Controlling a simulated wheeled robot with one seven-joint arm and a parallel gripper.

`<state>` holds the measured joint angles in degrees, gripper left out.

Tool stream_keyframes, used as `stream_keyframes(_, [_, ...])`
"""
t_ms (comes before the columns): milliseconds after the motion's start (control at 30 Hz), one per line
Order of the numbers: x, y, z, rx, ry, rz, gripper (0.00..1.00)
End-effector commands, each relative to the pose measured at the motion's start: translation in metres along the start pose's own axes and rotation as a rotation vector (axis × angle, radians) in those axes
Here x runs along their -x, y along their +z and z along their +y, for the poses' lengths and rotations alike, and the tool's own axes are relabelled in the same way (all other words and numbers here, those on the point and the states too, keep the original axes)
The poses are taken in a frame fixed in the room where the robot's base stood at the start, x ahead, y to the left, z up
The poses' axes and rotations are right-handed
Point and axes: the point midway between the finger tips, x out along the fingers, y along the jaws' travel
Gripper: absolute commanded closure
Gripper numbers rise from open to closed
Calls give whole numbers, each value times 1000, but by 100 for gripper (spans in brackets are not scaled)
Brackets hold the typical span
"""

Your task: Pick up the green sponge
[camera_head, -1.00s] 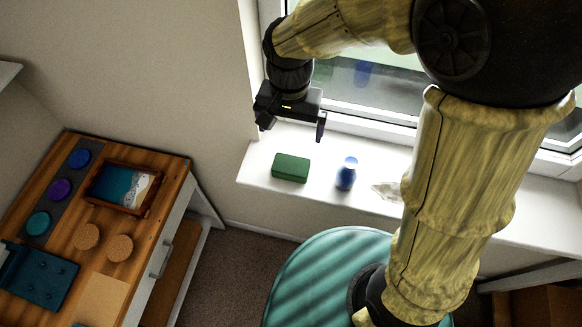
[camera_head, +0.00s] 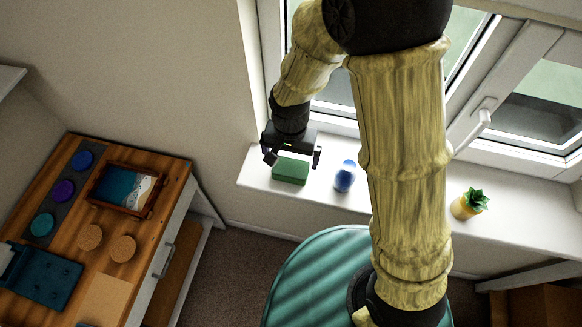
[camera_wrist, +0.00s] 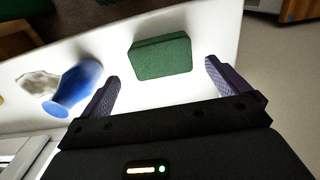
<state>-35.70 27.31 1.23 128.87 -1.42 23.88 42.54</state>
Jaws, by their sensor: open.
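The green sponge (camera_head: 290,172) is a dark green block lying flat on the white windowsill (camera_head: 415,190). My gripper (camera_head: 293,160) is open and empty, just above and behind the sponge in the head view, with its fingers pointing down and overlapping the sponge's upper edge. In the wrist view the sponge (camera_wrist: 162,58) lies ahead of the two spread fingertips and between their lines. My gripper (camera_wrist: 161,72) does not appear to touch it. The exact height above the sponge is hard to tell.
A small pineapple-like object (camera_head: 468,204) is farther right on the sill. A wooden desk (camera_head: 150,190) with a picture tray (camera_head: 125,190) and coasters is at left. A teal round seat (camera_head: 320,270) is in front.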

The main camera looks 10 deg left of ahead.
Motion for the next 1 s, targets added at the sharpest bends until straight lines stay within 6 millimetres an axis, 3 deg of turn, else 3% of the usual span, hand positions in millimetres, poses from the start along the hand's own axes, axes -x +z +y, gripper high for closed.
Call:
stream_keyframes(200, [-18, 0, 0, 0, 1, -1, 0])
stream_keyframes(667, [-24, -1, 0, -1, 1, -1, 0])
stream_keyframes(1000, [-57, -5, 0, 0, 2, -2, 0])
